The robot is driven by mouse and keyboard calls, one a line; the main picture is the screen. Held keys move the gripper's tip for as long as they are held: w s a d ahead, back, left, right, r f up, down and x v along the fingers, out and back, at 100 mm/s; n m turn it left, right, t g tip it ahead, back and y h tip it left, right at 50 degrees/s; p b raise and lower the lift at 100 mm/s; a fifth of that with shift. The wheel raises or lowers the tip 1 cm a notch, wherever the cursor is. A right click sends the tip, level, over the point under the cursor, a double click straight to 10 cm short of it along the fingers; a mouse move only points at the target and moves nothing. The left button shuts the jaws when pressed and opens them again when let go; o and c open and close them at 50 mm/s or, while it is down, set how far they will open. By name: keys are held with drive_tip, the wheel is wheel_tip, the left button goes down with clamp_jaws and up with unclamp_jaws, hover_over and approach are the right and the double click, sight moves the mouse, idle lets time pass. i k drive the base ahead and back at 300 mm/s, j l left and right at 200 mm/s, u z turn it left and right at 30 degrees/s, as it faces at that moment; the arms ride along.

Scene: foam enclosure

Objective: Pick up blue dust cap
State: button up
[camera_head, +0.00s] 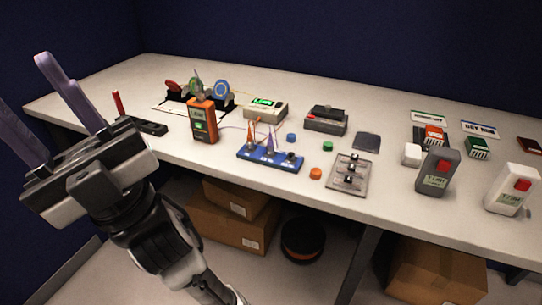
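The blue dust cap (291,137) is a small round piece lying on the white table, just behind the blue connector block (270,159). An orange cap (315,173) and a green cap (327,146) of similar size lie to its right, apart from it. My gripper (57,108) is at the left of the view, raised in front of the table's left end and far from the blue cap. Its two purple fingers stand wide apart with nothing between them. Nothing hides the blue cap.
An orange handheld meter (202,122) stands left of the block. A grey box device (326,121) sits behind the caps, and a grey plate fixture (348,174) lies to their right. Thin cables run near the block. Cardboard boxes (228,222) are under the table.

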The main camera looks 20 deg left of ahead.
sight(290, 137)
drive_tip(key=u, duration=0.9)
drive_tip(key=l+u, duration=0.15)
drive_tip(key=u, duration=0.35)
drive_tip(key=i+l+u, duration=0.1)
drive_tip(key=u, duration=0.4)
drive_tip(key=l, duration=1.95)
